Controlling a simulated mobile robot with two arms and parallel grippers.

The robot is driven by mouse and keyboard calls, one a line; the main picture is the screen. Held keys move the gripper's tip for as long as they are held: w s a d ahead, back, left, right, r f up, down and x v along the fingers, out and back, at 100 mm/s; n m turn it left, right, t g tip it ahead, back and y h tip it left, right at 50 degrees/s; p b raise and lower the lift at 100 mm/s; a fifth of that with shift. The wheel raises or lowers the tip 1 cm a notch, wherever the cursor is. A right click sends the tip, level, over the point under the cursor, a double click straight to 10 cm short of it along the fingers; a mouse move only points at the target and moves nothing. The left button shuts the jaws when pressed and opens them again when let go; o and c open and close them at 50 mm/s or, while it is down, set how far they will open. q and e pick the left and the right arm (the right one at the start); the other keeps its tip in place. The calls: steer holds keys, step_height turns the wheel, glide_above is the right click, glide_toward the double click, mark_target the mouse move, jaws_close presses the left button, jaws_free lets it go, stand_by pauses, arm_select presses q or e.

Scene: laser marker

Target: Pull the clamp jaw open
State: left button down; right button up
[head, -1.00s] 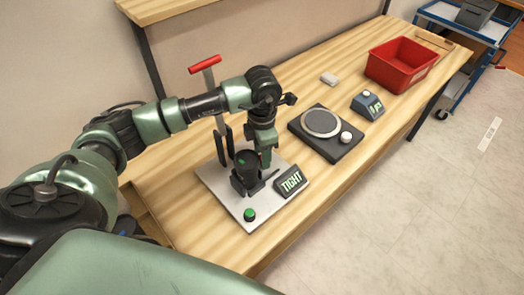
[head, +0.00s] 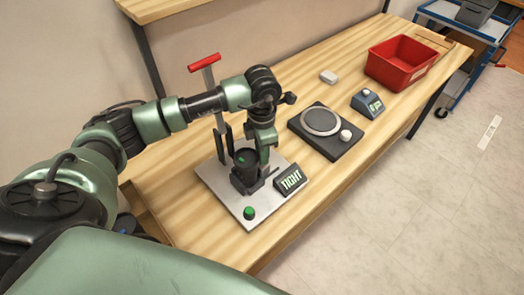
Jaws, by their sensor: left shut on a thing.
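The clamp fixture has a grey metal base plate (head: 223,192) on the wooden bench. A black cylinder (head: 245,163) with a green mark stands upright on it. The dark clamp jaw (head: 258,184) is low beside the cylinder and mostly hidden. My left gripper (head: 265,163) points down at the cylinder's right side and is shut on the jaw; its fingertips are hard to make out. A small display (head: 290,179) on the plate reads TIGHT. A lever with a red handle (head: 204,62) stands upright at the back. My right gripper is not in view.
A green button (head: 249,213) is at the plate's front corner. To the right are a black device with a round plate (head: 321,121), a small blue-grey box (head: 368,104), a white block (head: 329,77) and a red bin (head: 401,64). A blue cart stands beyond the bench.

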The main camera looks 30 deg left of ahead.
arm_select(q)
steer(key=shift+w, duration=0.1)
stand_by(0.8)
steer(key=shift+w+d+b, duration=0.1)
steer(key=shift+w+b, duration=0.3)
steer(key=shift+b, duration=0.25)
steer(key=shift+w+d+b, duration=0.1)
steer(key=shift+w+b, duration=0.1)
steer(key=shift+b, duration=0.1)
steer(key=shift+w+r, duration=0.15)
steer(key=c, duration=1.3)
jaws_free()
steer(key=shift+d, duration=0.1)
steer(key=shift+o, duration=0.5)
steer(key=shift+w, duration=0.1)
